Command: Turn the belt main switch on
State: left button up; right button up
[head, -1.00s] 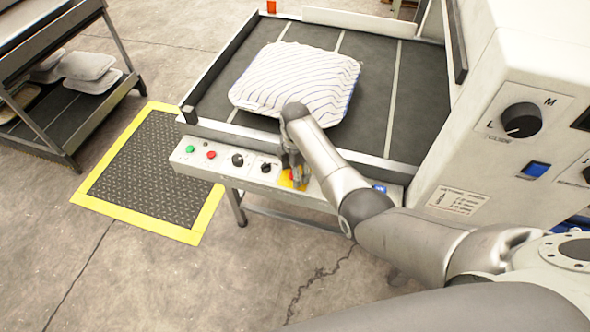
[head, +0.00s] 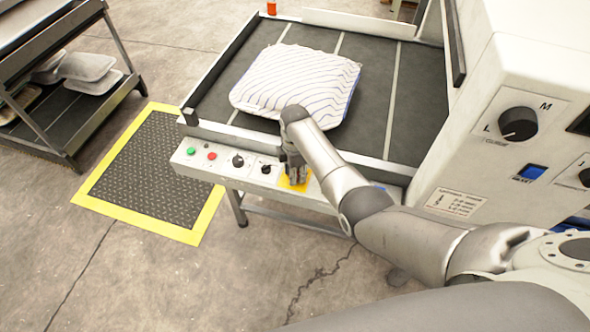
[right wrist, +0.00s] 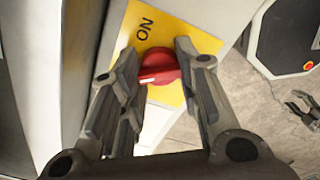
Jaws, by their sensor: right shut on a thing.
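The belt main switch is a red rotary knob (right wrist: 158,66) on a yellow plate (right wrist: 204,42) marked "ON". A white mark shows on the knob, away from the "ON" lettering. My right gripper (right wrist: 158,72) has its fingers on both sides of the knob and is shut on it. In the head view, my right gripper (head: 295,180) points down at the yellow plate (head: 288,186) on the front panel and hides the knob. A dark gripper, likely my left (right wrist: 303,106), shows small at the right edge of the right wrist view; its jaw state is unclear.
The front panel (head: 222,172) also carries a green button (head: 192,152), a red button (head: 212,156) and black knobs. A striped pillow (head: 295,82) lies on the dark belt (head: 375,110). The white machine cabinet (head: 470,160) stands at the right.

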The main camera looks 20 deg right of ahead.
jog(key=m+p, duration=0.1)
jog(key=m, duration=0.2)
jog(key=shift+r+m, duration=0.15)
jog(key=shift+m, duration=0.25)
jog(key=m+p, duration=0.1)
jog(key=m, duration=0.2)
jog(key=shift+m, duration=0.3)
jog(key=m+p, duration=0.1)
jog(key=m, duration=0.7)
jog(key=shift+p, duration=0.4)
jog(key=shift+m, duration=0.5)
jog(key=o, duration=1.1)
